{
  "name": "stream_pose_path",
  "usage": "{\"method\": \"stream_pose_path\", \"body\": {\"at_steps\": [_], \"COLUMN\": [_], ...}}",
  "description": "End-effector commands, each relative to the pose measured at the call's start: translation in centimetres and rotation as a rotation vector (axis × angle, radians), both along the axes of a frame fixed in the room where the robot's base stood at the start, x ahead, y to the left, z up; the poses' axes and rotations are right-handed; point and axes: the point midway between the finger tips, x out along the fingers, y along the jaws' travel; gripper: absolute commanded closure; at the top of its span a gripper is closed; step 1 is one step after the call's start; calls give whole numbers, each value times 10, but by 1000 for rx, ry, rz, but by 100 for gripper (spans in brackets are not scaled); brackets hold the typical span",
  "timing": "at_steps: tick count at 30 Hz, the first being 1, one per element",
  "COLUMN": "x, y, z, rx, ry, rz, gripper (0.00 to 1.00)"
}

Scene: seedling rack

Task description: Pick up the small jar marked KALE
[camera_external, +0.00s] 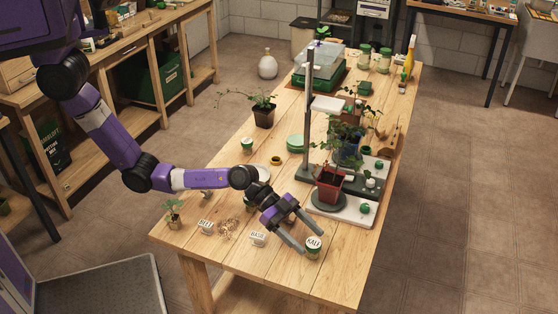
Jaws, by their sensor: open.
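The small jar marked KALE (313,246) stands upright near the front right of the wooden table, with a white label and a green band. My gripper (313,243) is open, with its two fingers pointing down and right towards the jar. One finger reaches to the left of the jar and the other ends just above it in the picture. I cannot tell whether either finger touches the jar.
Small labelled blocks BASIL (258,239) and BEET (206,227) stand left of the jar. A seedling (173,210) stands at the table's left corner. The front strip of the table is clear.

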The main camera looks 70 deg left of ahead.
Motion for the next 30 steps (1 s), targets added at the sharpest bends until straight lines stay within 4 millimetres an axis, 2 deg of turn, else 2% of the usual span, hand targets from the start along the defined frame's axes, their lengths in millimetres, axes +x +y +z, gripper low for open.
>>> {"method": "stream_pose_path", "body": {"at_steps": [18,27,30], "x": [27,28,28], "y": [-42,-44,-44], "z": [-24,-26,-26], "rx": [1,-1,-1], "ry": [-1,-1,-1], "rz": [1,2,2], "gripper": [33,33,53]}}
